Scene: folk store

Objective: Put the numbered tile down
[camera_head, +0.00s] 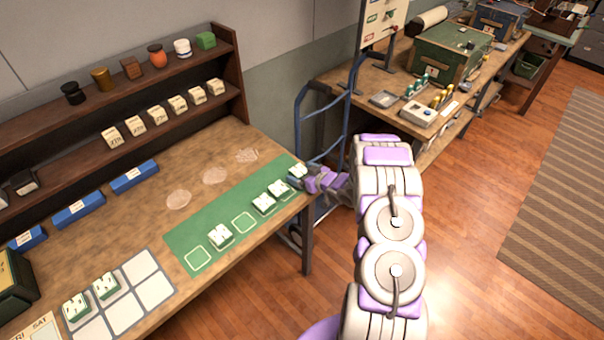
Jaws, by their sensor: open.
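A green mat (181,240) with white square outlines lies along the front of the wooden table. White tiles with dark markings stand on it: one left of centre (219,236) and two side by side toward the right (264,203) (279,189). Another white tile (297,171) is at the mat's far right end, right beside my gripper (303,179). My gripper is open. Its fingers are small here and partly hide that tile's lower side, so I cannot tell whether they touch it. Two outlined squares on the mat are bare.
A white grid board (154,288) at the front left holds two tiles (76,305) (105,285). Blue holders (80,210) and a shelf (140,93) with small goods stand behind. A blue metal frame (299,128) stands right of the table. A second bench (350,92) is farther right.

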